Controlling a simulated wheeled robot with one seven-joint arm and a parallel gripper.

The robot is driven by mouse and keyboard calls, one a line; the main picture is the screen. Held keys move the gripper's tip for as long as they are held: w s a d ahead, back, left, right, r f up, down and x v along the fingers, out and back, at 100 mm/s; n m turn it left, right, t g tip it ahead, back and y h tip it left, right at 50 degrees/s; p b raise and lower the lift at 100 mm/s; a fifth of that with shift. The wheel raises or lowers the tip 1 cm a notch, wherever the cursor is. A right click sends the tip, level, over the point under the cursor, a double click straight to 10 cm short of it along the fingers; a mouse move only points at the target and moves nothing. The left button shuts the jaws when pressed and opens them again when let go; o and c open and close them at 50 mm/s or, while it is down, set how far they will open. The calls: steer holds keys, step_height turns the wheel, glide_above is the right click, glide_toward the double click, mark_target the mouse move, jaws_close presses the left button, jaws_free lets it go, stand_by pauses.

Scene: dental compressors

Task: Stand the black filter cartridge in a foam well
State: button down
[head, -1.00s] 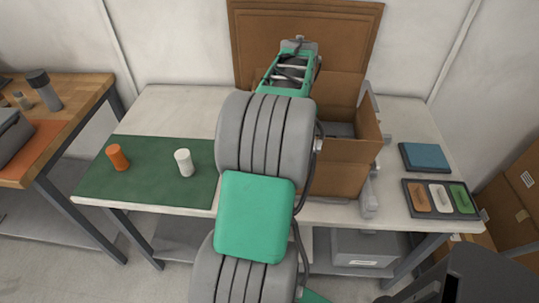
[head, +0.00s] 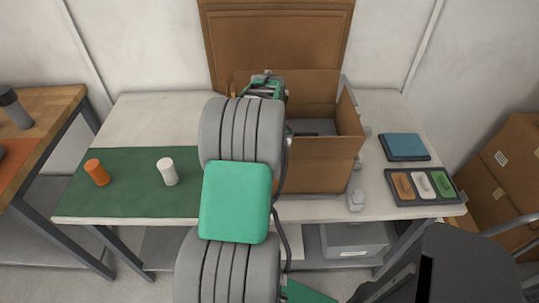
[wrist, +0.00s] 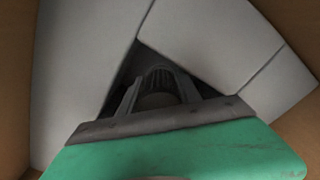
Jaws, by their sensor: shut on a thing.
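My gripper (wrist: 158,98) is inside the open cardboard box in the wrist view. It is shut on a dark ribbed piece, the black filter cartridge (wrist: 160,77), whose ribbed part shows between the fingers. Pale grey foam (wrist: 85,65) surrounds it, with a dark gap in the foam around the fingers. I cannot tell how deep the cartridge sits or whether it touches the foam. In the head view my arm hides the gripper and cartridge; grey foam (head: 314,128) shows inside the box.
An orange cylinder (head: 97,172) and a white cylinder (head: 167,172) stand on a green mat (head: 125,192) at left. A blue pad (head: 404,147) and a tray (head: 425,200) of coloured pieces lie at right.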

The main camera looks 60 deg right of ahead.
steer(key=shift+f, duration=0.2)
steer(key=c, duration=1.1)
jaws_free()
step_height(320, 180, up, 12)
steer(key=shift+r+b, duration=0.2)
steer(key=shift+b, duration=0.2)
